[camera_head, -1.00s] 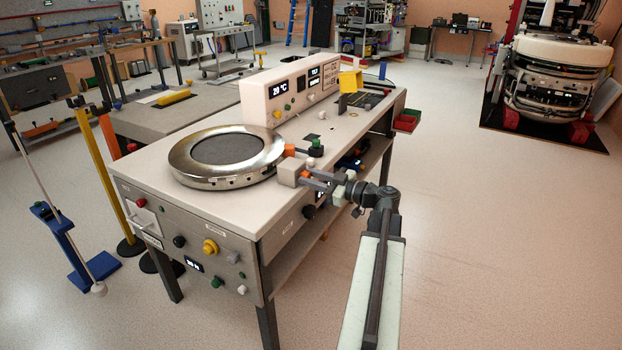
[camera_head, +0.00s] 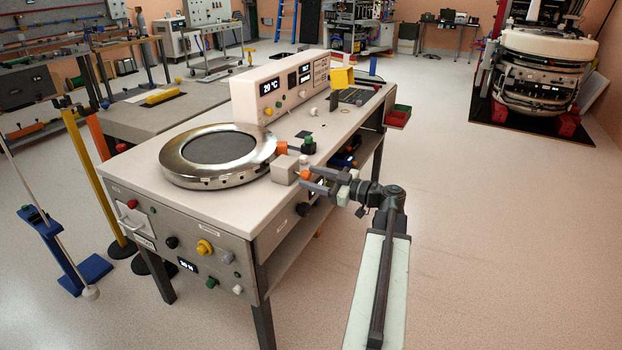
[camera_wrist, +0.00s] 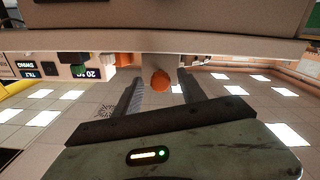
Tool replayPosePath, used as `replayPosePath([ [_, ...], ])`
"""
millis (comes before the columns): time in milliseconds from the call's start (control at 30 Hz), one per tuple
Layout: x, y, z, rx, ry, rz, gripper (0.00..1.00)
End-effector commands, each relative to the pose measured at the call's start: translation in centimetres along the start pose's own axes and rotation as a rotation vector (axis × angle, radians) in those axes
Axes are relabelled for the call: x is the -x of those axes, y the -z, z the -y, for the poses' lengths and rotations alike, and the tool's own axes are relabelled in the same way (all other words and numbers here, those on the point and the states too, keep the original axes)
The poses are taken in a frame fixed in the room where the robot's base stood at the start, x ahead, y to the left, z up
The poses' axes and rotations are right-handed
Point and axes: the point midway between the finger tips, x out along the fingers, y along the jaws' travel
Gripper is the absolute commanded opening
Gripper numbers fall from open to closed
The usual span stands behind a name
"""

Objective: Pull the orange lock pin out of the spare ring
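The spare ring (camera_head: 175,168) is a shiny metal ring lying flat on the bench top, with a dark disc in its middle. A pale block (camera_head: 284,169) sits at its right, by the bench edge. The orange lock pin (camera_head: 305,175) shows as a small orange end beside this block. In the wrist view its round orange head (camera_wrist: 160,82) lies between my two fingers, with a gap on each side. My gripper (camera_head: 307,179) is open around the pin head; it also shows in the wrist view (camera_wrist: 158,84). The pin's shaft is hidden.
An orange piece (camera_head: 282,148) and a green-topped knob (camera_head: 308,145) stand behind the block. A white instrument box (camera_head: 280,88) and a yellow part (camera_head: 343,77) stand farther back on the bench (camera_head: 150,170).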

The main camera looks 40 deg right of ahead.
Motion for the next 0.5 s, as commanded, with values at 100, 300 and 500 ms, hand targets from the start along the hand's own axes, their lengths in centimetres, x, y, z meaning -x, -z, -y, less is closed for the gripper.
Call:
replayPosePath([
  [100,-0.1,0.1,0.0,0.0,0.001,-0.001,0.48],
  [300,1.9,0.1,0.0,0.0,-0.001,-0.001,0.48],
  [500,5.9,0.0,0.0,0.0,-0.001,0.0,0.48],
])
